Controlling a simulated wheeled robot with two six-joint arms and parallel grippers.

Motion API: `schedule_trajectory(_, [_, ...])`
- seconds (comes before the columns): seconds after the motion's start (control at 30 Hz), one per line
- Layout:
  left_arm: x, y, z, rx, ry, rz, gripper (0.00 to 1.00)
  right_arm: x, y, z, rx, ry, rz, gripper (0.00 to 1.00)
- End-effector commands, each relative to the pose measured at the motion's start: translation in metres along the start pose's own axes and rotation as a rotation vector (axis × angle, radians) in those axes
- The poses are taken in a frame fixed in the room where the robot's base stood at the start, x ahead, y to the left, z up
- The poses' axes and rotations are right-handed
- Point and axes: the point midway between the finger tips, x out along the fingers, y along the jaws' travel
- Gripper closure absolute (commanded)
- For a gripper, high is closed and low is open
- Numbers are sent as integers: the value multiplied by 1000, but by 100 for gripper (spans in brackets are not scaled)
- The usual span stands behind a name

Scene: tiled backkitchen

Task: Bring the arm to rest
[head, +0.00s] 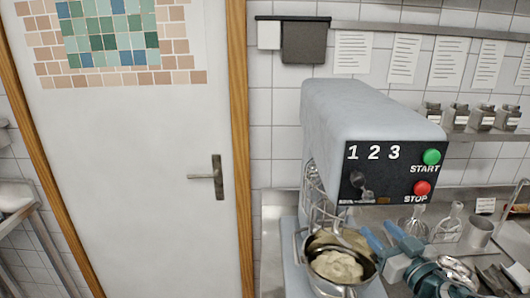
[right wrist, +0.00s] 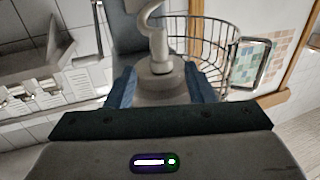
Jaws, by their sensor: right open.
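My right gripper (head: 388,238) is at the lower right of the head view, its blue fingers apart, beside the bowl of a grey mixer (head: 375,110). In the right wrist view its two fingers (right wrist: 160,90) are spread, and the mixer's hook and wire guard (right wrist: 215,50) show beyond them. I see nothing held between the fingers. The metal bowl (head: 340,262) holds pale dough (head: 337,266) under the mixer head. My left gripper is not in view.
A white door (head: 130,160) with a wooden frame is on the left. A shelf with several small jars (head: 480,118) is on the tiled wall.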

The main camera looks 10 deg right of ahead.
Motion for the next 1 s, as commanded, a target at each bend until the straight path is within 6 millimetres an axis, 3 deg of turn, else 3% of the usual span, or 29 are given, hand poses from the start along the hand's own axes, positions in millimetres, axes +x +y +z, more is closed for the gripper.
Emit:
schedule_trajectory(0.13, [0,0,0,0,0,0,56,-4,6,12,0,-21,48,52])
schedule_trajectory(0.23, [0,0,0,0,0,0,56,-14,16,34,-6,-73,139,52])
schedule_trajectory(0.4, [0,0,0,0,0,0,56,-46,29,96,-40,-266,315,52])
schedule_trajectory(0.5, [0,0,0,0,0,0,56,-70,27,135,-60,-419,379,52])
schedule_trajectory(0.73, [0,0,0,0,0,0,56,-132,-10,216,-93,-811,376,52])
schedule_trajectory(1.0, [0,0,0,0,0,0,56,-185,-71,264,-100,-1120,202,52])
